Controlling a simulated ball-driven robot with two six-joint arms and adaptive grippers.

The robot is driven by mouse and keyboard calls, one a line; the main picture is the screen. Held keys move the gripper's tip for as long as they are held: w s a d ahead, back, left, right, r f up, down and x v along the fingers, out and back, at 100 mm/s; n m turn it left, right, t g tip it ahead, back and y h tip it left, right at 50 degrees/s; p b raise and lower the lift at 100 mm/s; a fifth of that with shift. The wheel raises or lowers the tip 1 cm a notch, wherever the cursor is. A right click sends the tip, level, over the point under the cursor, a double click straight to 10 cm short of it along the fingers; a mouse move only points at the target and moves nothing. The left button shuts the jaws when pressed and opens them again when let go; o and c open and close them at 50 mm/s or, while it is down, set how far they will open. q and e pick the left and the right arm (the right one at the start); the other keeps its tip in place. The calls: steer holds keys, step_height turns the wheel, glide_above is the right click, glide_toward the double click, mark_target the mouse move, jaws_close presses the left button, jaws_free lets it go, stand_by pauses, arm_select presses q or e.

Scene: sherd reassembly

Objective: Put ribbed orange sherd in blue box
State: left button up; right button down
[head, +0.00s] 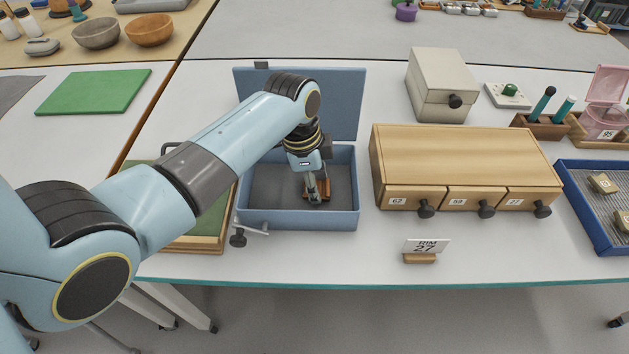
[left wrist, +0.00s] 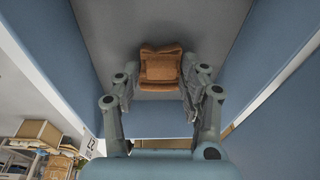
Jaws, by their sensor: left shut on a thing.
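The blue box (head: 296,218) stands open on the table in the head view, its lid raised at the back. My left gripper (head: 317,197) reaches down inside it, near the right side of its grey floor. The gripper is shut on the ribbed orange sherd (head: 321,187), which is partly hidden by the fingers in the head view. In the left wrist view the sherd (left wrist: 161,68) sits between the two fingertips, with the grey box floor beyond it. I cannot tell whether the sherd touches the floor. My right gripper is not in view.
A wooden cabinet (head: 462,160) with numbered drawers stands close to the right of the box. A card reading RIM 27 (head: 426,247) stands in front. A blue-rimmed tray (head: 578,203) with sherds lies at the far right. A green mat (head: 95,91) lies left.

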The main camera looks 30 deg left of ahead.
mark_target(305, 192)
arm_select(q)
steer(key=shift+f, duration=0.1)
steer(key=o, duration=1.3)
steer(key=shift+c, duration=0.2)
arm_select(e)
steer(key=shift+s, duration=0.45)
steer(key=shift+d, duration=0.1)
arm_select(q)
steer(key=shift+r, duration=0.3)
step_height(305, 192, up, 12)
steer(key=s+a+p, duration=0.1)
steer(key=shift+s+a+f+p, duration=0.15)
steer(key=shift+s+f+p, duration=0.1)
steer(key=shift+p, duration=0.1)
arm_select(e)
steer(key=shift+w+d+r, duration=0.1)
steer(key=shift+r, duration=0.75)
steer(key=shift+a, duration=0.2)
arm_select(q)
steer(key=shift+s+f, duration=0.1)
